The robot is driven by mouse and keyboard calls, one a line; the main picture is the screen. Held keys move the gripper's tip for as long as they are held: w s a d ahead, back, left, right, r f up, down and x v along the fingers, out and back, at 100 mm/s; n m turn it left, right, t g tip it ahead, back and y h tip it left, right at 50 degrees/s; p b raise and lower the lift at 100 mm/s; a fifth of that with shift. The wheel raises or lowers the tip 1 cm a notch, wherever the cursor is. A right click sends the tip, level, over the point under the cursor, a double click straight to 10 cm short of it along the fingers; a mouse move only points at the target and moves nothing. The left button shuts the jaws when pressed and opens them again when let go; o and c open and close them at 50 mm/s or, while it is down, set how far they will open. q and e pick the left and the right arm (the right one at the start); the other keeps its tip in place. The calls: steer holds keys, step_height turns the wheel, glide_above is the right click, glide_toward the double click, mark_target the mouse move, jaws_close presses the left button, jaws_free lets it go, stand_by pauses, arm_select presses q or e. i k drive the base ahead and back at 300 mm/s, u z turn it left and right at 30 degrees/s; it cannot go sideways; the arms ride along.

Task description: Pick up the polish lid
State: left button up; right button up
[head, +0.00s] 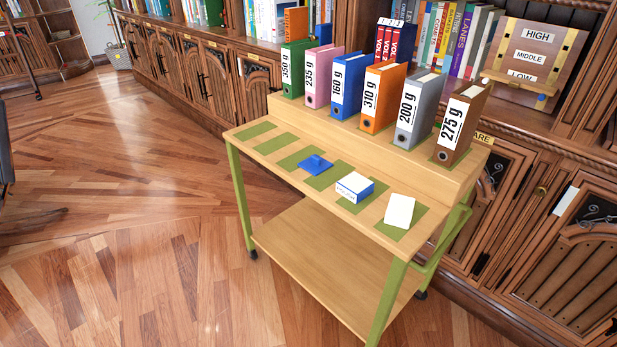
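A flat blue lid with a raised knob (315,163) lies on the front shelf of the wooden cart, partly over a green strip; I take it for the polish lid. To its right sits a small blue and white box (354,187) with dark lettering on its front, too small to read surely. The lid and the box are apart. Neither of my grippers shows in the head view.
The wooden cart (290,222) has green legs and a lower shelf. A white tilted card (399,211) stands right of the box. Several weight-labelled binders stand on the raised back step. Bookcases stand behind; the floor (130,230) at left is open.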

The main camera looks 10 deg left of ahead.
mark_target(315, 165)
steer(key=u, duration=1.7)
steer(key=i, duration=1.45)
steer(key=z, duration=2.75)
